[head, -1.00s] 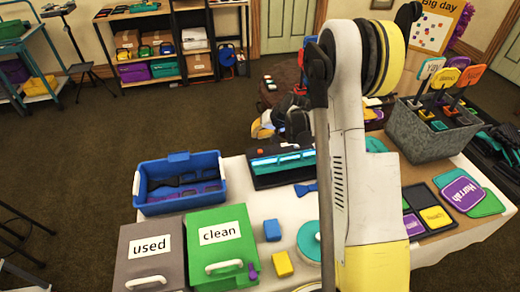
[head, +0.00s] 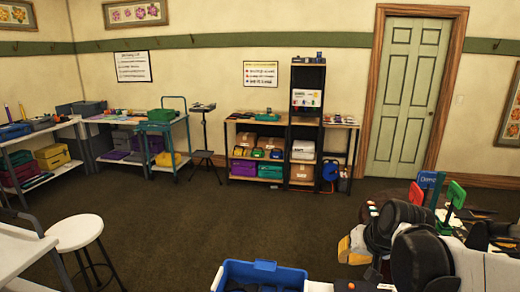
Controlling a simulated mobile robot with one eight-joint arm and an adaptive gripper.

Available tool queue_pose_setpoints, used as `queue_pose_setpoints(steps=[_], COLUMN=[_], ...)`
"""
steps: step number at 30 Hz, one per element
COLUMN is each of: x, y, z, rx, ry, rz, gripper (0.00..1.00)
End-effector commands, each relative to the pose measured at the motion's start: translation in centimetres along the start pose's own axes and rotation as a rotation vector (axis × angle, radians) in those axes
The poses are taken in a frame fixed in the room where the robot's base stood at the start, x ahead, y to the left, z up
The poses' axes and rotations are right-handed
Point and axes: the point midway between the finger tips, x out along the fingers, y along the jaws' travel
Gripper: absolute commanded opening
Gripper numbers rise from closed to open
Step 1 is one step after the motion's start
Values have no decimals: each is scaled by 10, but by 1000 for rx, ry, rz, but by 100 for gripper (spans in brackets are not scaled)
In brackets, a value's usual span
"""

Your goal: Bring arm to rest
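My gripper cannot be made out in the head view, and whether it holds anything does not show. A white, smooth part with a black rounded piece beside it fills the lower right corner; it may be a link of my arm, but I cannot tell. The tall white and yellow arm link seen earlier no longer stands across the picture.
A blue bin (head: 264,267) is cut off at the bottom edge. Black rounded objects (head: 396,217) crowd the lower right. A white stool (head: 75,232) stands left. Shelves (head: 267,158) and a green door (head: 403,95) line the far wall. Open carpet lies between.

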Motion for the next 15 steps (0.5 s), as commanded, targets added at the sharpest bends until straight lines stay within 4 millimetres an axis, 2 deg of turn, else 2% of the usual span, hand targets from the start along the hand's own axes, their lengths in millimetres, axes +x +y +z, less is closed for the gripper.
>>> queue_pose_setpoints(steps=[1,6,10,15], x=[-19,-68,-91,-105], y=[-7,-20,-22,-20], z=[16,68,107,141], rx=[-23,-97,-150,-197], ry=[4,23,39,56], rz=[11,51,76,99], gripper=[0,0,0,0])
